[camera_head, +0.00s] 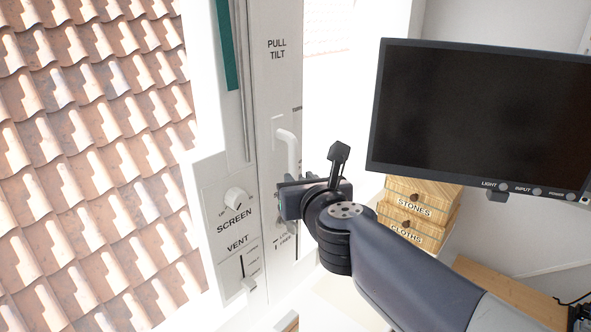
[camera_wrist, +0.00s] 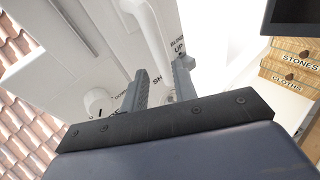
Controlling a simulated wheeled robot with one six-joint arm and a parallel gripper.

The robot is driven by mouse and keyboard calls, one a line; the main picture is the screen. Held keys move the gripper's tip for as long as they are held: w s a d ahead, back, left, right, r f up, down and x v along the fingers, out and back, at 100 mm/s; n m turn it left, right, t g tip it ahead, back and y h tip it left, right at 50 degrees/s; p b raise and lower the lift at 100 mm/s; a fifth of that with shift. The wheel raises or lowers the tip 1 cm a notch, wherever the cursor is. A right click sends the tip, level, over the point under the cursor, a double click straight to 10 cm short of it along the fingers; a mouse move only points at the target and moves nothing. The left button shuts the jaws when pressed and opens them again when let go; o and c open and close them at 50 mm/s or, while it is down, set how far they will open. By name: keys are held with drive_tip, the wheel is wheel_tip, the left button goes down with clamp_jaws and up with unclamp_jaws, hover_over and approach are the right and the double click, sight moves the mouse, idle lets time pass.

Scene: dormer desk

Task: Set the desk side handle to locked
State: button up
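A white crank-shaped handle (camera_head: 289,150) stands out from the white window frame (camera_head: 262,100), its grip bent downward. A white bar, seemingly this handle (camera_wrist: 147,25), shows at the top of the wrist view beyond the fingers. My gripper (camera_head: 287,200) is at the frame just below the handle and hides part of the panel there. In the wrist view my gripper (camera_wrist: 161,78) has its two fingers apart, with white panel between them and nothing clearly held. Small lettering (camera_head: 285,240) below my gripper is partly hidden; one word looks like "FREE". The handle's setting cannot be read.
Left of my gripper are a SCREEN knob (camera_head: 235,198) and a VENT slider (camera_head: 248,284). A dark monitor (camera_head: 480,115) stands at right, above wooden drawers (camera_head: 418,212) labelled STONES and CLOTHS. Roof tiles (camera_head: 85,150) show outside the window.

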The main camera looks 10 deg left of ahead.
sight(296, 172)
drive_tip(key=shift+p+v, duration=0.45)
drive_tip(key=shift+v, duration=1.6)
drive_tip(key=b+x, duration=0.2)
drive_tip(key=x, duration=0.9)
drive_tip(key=shift+b, duration=0.35)
drive_tip(key=shift+w+f+b, duration=0.15)
drive_tip(key=shift+f+b, duration=0.05)
drive_tip(key=shift+b, duration=0.25)
drive_tip(key=shift+d+r+n+t+b, duration=0.2)
drive_tip(key=shift+r+n+t+b, duration=0.05)
drive_tip(key=shift+n+t+b, duration=0.05)
